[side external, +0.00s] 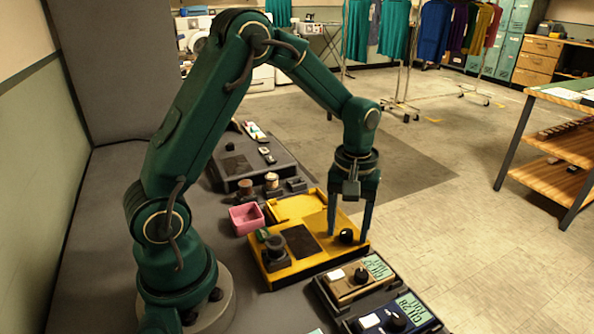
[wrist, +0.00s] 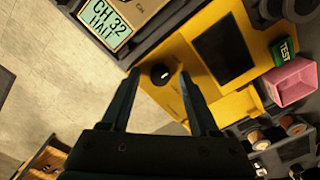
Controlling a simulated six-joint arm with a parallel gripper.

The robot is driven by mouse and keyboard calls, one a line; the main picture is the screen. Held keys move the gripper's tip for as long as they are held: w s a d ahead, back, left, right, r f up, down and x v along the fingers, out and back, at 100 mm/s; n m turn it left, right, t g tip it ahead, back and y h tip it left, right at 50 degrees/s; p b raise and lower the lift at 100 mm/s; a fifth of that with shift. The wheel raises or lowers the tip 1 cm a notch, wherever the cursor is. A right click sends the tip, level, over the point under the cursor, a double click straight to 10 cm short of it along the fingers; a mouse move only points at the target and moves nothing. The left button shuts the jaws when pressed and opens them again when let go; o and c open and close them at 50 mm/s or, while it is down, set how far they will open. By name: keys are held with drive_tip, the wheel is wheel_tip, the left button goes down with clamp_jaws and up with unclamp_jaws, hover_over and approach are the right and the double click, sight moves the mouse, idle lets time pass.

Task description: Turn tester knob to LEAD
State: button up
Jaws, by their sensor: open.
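The yellow tester (side external: 291,274) sits on the dark bench, with a dark flat screen and a black round knob (side external: 346,236) near its right end. In the wrist view the knob (wrist: 161,74) shows a small pale mark on its right side. My gripper (side external: 350,232) points down over the knob, open. In the wrist view its fingertips (wrist: 159,76) lie on either side of the knob, with gaps visible. I cannot tell whether they reach down beside it. A green TEST label (wrist: 285,50) is on the tester. No LEAD lettering is readable.
A pink bin (side external: 246,218) stands beside the tester's far left edge. Small spools and pots (side external: 272,183) stand behind the tester.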

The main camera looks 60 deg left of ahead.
clamp_jaws()
drive_tip(key=shift+m, duration=0.3)
drive_tip(key=m, duration=0.3)
drive_tip(key=shift+m, duration=0.3)
drive_tip(key=m, duration=0.4)
drive_tip(key=shift+m, duration=0.3)
drive_tip(key=m, duration=0.4)
drive_tip(key=shift+m, duration=2.5)
